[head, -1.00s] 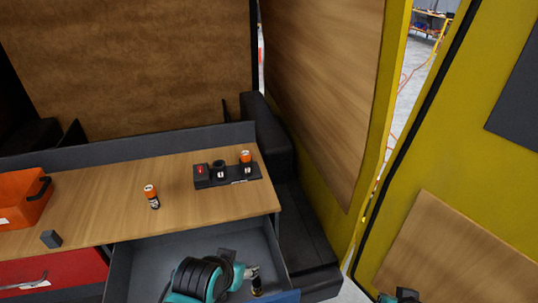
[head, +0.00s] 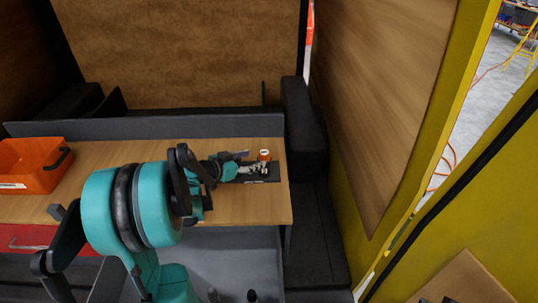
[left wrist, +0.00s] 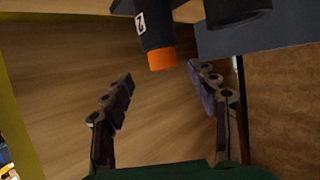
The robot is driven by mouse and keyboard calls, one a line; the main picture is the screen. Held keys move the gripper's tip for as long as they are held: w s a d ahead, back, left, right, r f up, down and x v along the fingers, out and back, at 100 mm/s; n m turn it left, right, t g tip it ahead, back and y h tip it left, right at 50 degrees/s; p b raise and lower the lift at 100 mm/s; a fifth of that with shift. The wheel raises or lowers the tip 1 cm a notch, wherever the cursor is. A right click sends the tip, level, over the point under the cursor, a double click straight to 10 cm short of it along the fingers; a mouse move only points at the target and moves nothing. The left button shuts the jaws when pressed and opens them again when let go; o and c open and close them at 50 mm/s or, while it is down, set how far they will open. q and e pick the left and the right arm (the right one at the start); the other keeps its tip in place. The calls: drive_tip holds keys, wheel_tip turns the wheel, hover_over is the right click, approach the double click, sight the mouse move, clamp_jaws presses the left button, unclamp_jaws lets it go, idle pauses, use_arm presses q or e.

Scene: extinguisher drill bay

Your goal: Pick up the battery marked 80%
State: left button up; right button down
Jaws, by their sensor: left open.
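A battery (head: 264,155) with an orange top and dark body stands at the right end of the black holder (head: 274,177) on the wooden worktop. In the left wrist view, an orange-tipped dark piece (left wrist: 157,45) with a white label shows at the top; no 80% mark is readable. My left gripper (head: 247,163) is low over the holder, just left of the battery. In the left wrist view, its fingers (left wrist: 165,98) are spread with nothing between the tips. My left arm hides part of the holder and worktop. Of my right gripper, only a dark bit (head: 446,300) shows at the bottom edge.
An orange bin (head: 35,165) stands at the left of the worktop (head: 230,207). Below the worktop, an open grey drawer (head: 235,258) holds a small dark upright object (head: 252,296). A grey ledge runs behind, and a black seat (head: 312,225) stands to the right.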

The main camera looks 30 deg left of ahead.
sight(260, 156)
use_arm(q)
drive_tip(key=shift+x, duration=0.95)
drive_tip(key=b+x, duration=0.2)
drive_tip(key=x, duration=0.3)
drive_tip(key=shift+w+a, duration=0.1)
drive_tip(key=shift+w, duration=0.25)
drive_tip(key=shift+s+r, duration=0.1)
drive_tip(key=shift+c, duration=0.5)
clamp_jaws()
